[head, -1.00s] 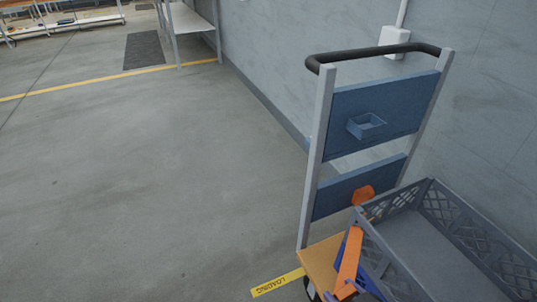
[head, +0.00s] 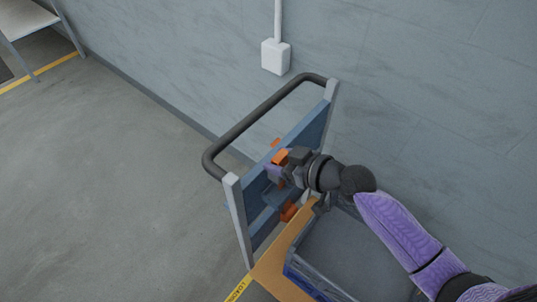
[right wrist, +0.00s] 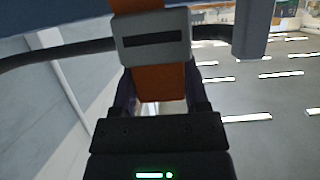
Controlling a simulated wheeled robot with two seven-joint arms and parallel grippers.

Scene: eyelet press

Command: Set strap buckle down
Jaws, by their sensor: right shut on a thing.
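The strap buckle (right wrist: 152,38) is a grey block with a dark slot on an orange strap (right wrist: 160,82) in the right wrist view. My right gripper (right wrist: 160,100) is shut on it. In the head view my right gripper (head: 277,171) is at the blue back panel of the cart, below the black handle, with orange parts of the buckle (head: 281,157) showing beside it. I cannot tell whether the buckle touches the tray or panel. My left gripper is not in view.
The cart's black handle (head: 262,112) curves above the panel. A grey crate (head: 335,240) stands on the wooden deck (head: 272,267). Another orange piece (head: 288,212) is low on the panel. A wall with a white box (head: 275,56) is behind; open floor lies left.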

